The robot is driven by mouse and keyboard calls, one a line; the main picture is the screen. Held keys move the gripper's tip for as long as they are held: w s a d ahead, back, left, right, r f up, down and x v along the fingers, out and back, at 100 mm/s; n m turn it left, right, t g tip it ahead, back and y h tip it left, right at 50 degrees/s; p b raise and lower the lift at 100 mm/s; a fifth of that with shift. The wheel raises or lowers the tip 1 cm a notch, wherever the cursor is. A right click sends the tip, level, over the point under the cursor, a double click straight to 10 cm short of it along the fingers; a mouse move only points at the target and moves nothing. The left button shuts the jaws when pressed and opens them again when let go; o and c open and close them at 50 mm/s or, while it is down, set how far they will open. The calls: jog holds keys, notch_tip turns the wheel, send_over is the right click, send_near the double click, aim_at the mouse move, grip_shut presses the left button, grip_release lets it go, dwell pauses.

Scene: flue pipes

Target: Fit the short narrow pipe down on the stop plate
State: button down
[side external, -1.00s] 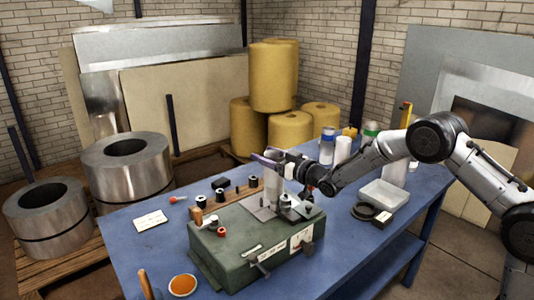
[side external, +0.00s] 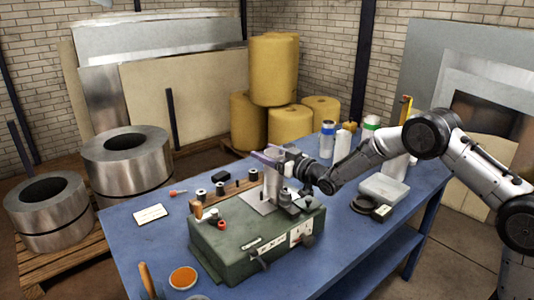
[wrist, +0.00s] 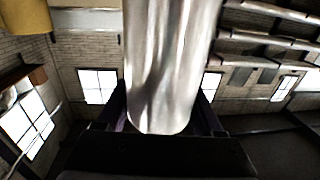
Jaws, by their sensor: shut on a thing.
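A silver pipe (side external: 272,184) stands about upright over the top of the green machine box in the side external view. My gripper (side external: 268,157) is shut on the pipe near its upper end. In the wrist view the shiny pipe (wrist: 170,65) fills the middle, between my dark fingers. A flat grey metal plate (side external: 256,207) lies on the green box around the pipe's foot; I take it to be the stop plate. I cannot tell whether the pipe's lower end touches it.
The green box (side external: 225,248) sits on the blue table (side external: 140,238). Several small spools (side external: 220,188) stand behind it on a wooden strip. A clear tray (side external: 383,190) and black rings (side external: 363,204) lie to the right. Bottles (side external: 327,140) stand at the back.

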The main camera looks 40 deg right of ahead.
jog(key=shift+f, duration=1.15)
dwell(0.4)
grip_release()
notch_tip(320, 180, up, 7)
dwell(1.0)
dwell(0.3)
